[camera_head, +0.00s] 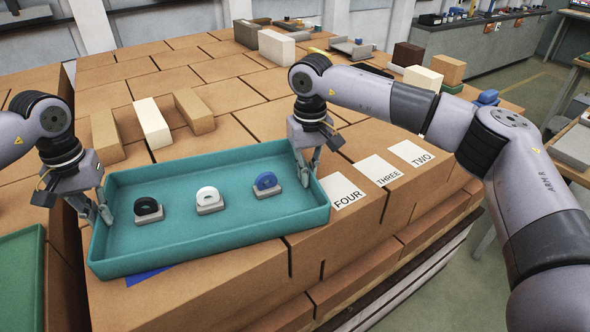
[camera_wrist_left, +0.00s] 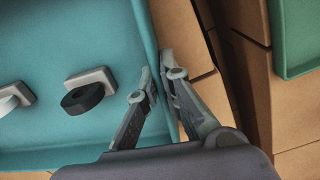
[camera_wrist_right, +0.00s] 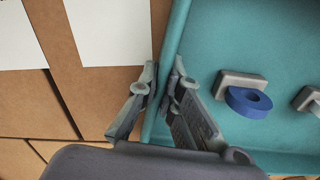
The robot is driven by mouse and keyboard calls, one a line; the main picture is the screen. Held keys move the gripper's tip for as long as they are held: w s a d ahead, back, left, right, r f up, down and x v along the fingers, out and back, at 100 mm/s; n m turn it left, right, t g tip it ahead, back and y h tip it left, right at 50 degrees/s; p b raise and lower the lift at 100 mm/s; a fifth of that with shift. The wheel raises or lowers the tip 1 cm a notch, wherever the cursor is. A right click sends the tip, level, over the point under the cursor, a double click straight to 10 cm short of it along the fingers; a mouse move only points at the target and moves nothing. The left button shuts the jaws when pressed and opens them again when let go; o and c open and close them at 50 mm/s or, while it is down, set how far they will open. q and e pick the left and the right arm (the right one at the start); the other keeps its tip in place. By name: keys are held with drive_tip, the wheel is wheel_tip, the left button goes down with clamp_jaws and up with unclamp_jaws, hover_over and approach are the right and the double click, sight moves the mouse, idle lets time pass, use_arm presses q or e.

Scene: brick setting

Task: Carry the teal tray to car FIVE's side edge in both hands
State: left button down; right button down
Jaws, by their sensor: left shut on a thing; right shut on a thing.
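The teal tray (camera_head: 225,239) is over the near edge of the brown block stack, close to the FOUR label (camera_head: 343,190). I cannot tell if it touches the blocks. In it, from left to right, are a black ring (camera_head: 148,207), a white ring (camera_head: 208,195) and a blue ring (camera_head: 266,181), each with a small grey block. My left gripper (camera_head: 98,213) is shut on the tray's left wall, which also shows in the left wrist view (camera_wrist_left: 153,40). My right gripper (camera_head: 307,168) is shut on its right wall, also in the right wrist view (camera_wrist_right: 172,50). No FIVE label is readable.
THREE (camera_head: 378,169) and TWO (camera_head: 412,153) labels lie along the stack's edge to the right. A white brick (camera_head: 152,122) and tan bricks (camera_head: 194,111) stand just behind the tray. A blue patch (camera_head: 148,275) shows under its front. A green tray (camera_head: 20,275) is at left.

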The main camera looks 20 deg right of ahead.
use_arm(q)
drive_tip(key=c, duration=1.8)
unclamp_jaws()
drive_tip(key=shift+f, duration=0.15)
use_arm(e)
drive_tip(key=c, duration=1.8)
unclamp_jaws()
drive_tip(key=shift+f, duration=0.15)
use_arm(q)
drive_tip(key=shift+o, duration=0.2)
use_arm(e)
drive_tip(key=shift+o, duration=0.2)
drive_tip(key=shift+r, duration=0.25)
use_arm(q)
wheel_tip(320, 180, up, 12)
use_arm(e)
wheel_tip(320, 180, up, 12)
drive_tip(key=shift+f, duration=0.25)
